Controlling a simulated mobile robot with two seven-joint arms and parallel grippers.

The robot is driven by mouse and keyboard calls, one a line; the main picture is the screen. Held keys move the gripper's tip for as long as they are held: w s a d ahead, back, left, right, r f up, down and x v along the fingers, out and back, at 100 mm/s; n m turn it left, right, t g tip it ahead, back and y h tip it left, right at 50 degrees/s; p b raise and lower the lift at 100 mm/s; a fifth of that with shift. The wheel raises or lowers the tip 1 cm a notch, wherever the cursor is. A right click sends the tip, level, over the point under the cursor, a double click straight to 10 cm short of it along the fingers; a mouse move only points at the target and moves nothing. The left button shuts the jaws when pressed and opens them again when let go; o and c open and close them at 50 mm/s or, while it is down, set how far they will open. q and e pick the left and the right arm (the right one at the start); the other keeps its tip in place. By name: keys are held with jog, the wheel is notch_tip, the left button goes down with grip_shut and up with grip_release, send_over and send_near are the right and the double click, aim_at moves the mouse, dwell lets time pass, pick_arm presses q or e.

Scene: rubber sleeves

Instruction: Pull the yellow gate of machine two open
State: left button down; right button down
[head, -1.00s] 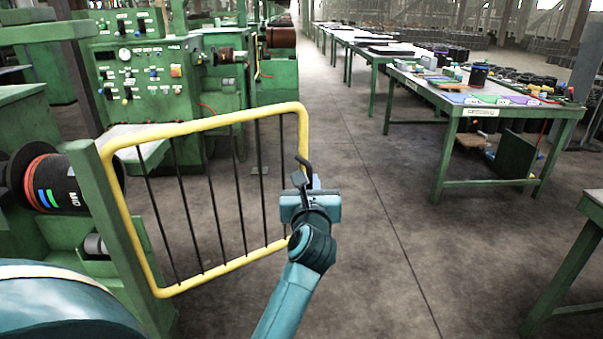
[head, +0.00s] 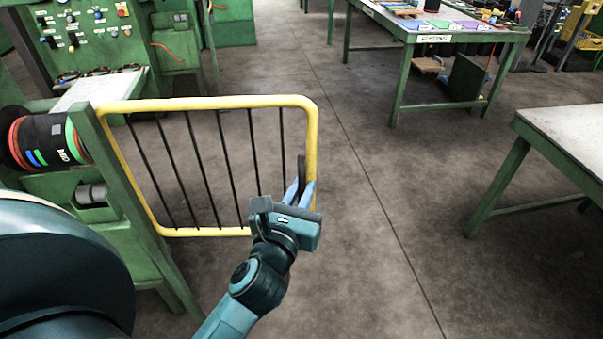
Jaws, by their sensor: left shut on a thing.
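The yellow gate (head: 222,102) is a rounded yellow frame with several thin black vertical bars. It stands out from the green post (head: 128,190) of the machine at the left, over the floor. My left gripper (head: 300,190) is at the lower part of the gate's free right side, shut on it. The gripper's body hides the lower right corner of the frame. My right gripper is not in view.
A spool with coloured rings (head: 48,145) sits on the machine left of the post. A green control panel (head: 85,35) stands behind. A green table (head: 440,38) stands at the back right, a pale-topped table (head: 575,130) at the right. Grey floor (head: 380,230) between is clear.

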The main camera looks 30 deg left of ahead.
pick_arm(q)
jog(key=shift+s+d, duration=0.25)
jog(key=shift+s, duration=0.5)
jog(key=c, duration=1.5)
grip_release()
jog(key=shift+c, duration=0.2)
notch_tip(320, 180, up, 10)
jog(key=p, duration=0.3)
